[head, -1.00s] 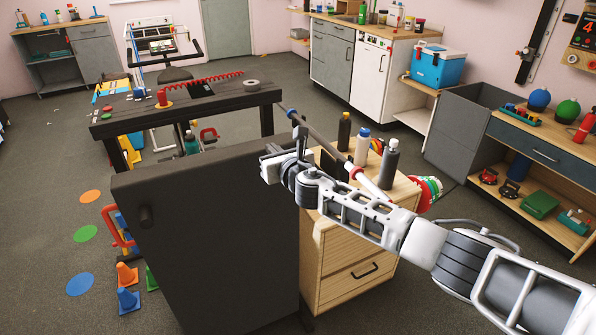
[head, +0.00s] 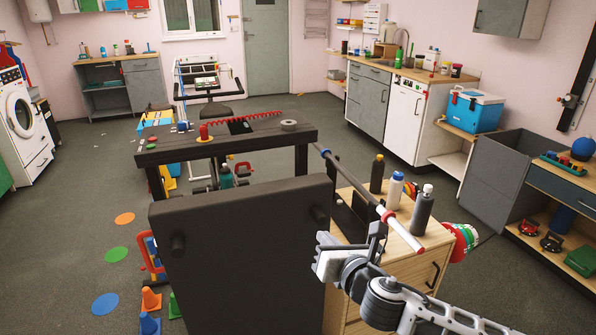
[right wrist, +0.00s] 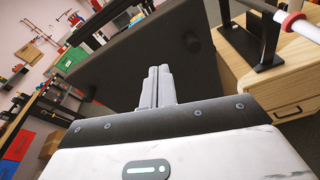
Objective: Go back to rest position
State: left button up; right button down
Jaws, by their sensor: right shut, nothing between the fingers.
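My right gripper (head: 322,258) is in the lower middle of the head view, in front of the wooden drawer cabinet and beside the large dark panel (head: 235,255). Its two fingers lie together in the right wrist view (right wrist: 157,86). It is shut with nothing between the fingers. The dark panel shows behind the fingers in the right wrist view, but I cannot tell the gap to it. My left gripper is not in view.
The wooden cabinet (head: 408,262) carries a rod (head: 351,186) on a dark stand and several bottles, one dark grey (head: 422,210). A dark table (head: 230,138) stands behind the panel. The floor at left is mostly clear.

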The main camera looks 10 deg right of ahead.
jog(key=s+a+f+m+g, duration=0.35)
jog(key=s+f+m, duration=1)
jog(key=m, duration=0.45)
jog(key=s+d+f+m+g, duration=0.1)
jog(key=s+d+f+m, duration=0.2)
jog(key=s+m, duration=0.3)
jog(key=s+d+f+m+g+h, duration=0.1)
jog(key=s+d+f+m, duration=0.2)
jog(key=s+m, duration=0.4)
jog(key=shift+d+f+m, duration=0.15)
jog(key=shift+f+m, duration=0.2)
jog(key=shift+m, duration=0.75)
jog(key=shift+s, duration=0.1)
